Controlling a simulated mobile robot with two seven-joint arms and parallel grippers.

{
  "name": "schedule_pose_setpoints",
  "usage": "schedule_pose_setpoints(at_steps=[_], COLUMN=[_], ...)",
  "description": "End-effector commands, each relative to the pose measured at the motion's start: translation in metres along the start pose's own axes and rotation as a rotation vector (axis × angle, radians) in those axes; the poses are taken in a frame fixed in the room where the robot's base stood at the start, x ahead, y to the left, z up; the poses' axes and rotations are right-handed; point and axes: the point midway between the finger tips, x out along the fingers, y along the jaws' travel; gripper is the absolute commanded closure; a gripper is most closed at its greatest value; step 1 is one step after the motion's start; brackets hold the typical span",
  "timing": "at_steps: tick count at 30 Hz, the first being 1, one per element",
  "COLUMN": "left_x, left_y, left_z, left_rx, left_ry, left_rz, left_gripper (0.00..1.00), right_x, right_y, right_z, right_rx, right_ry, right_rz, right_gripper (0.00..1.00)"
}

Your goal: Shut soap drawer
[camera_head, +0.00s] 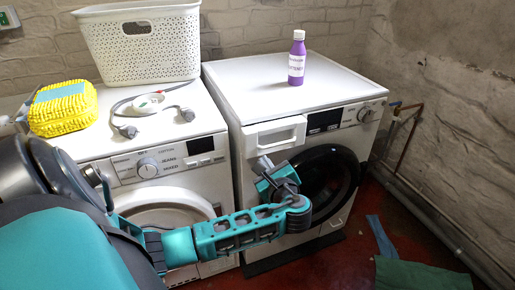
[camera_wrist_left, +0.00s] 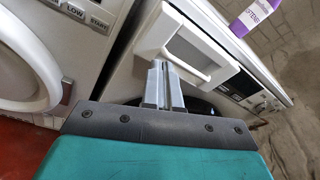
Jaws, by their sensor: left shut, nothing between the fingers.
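The soap drawer (camera_head: 277,134) is at the upper left of the right-hand washing machine's front. It stands out from the front panel, so it is open. In the left wrist view, the drawer (camera_wrist_left: 208,45) shows its white front with a recessed handle. My left gripper (camera_head: 263,161) is shut and empty, with its tips close to the drawer's lower left part. In the wrist view, the shut fingers (camera_wrist_left: 161,66) overlap the drawer front's lower edge; I cannot tell whether they touch it. My right gripper is not in view.
The right washing machine (camera_head: 255,82) has a dark round door below the drawer and a purple bottle (camera_head: 297,58) on top. Green cloth (camera_head: 420,274) lies on the red floor.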

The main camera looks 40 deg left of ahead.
Motion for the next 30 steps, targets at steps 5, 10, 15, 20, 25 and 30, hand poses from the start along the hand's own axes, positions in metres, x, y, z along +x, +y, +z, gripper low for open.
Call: schedule_pose_setpoints(at_steps=[5, 10, 15, 20, 25, 30], left_x=[0.03, 0.036, 0.025, 0.006, -0.011, -0.015], left_y=[-0.022, -0.034, -0.033, -0.021, -0.008, -0.004], left_z=[0.025, 0.044, 0.064, 0.08, 0.09, 0.088], left_rx=[-0.408, -0.762, -1.072, -1.302, -1.443, -1.484], left_ry=[0.198, 0.409, 0.587, 0.677, 0.694, 0.694], left_rz=[-0.024, 0.052, 0.235, 0.469, 0.657, 0.723], left_gripper=[1.0, 1.0, 1.0, 1.0, 1.0, 1.0], right_x=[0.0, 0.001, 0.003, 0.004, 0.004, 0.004], right_y=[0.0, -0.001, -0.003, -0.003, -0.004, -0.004], right_z=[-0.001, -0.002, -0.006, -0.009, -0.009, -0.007], right_rx=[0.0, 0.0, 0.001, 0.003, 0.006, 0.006], right_ry=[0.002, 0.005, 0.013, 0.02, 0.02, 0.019], right_rz=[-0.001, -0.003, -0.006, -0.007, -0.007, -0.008], right_gripper=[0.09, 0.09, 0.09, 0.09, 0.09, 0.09])
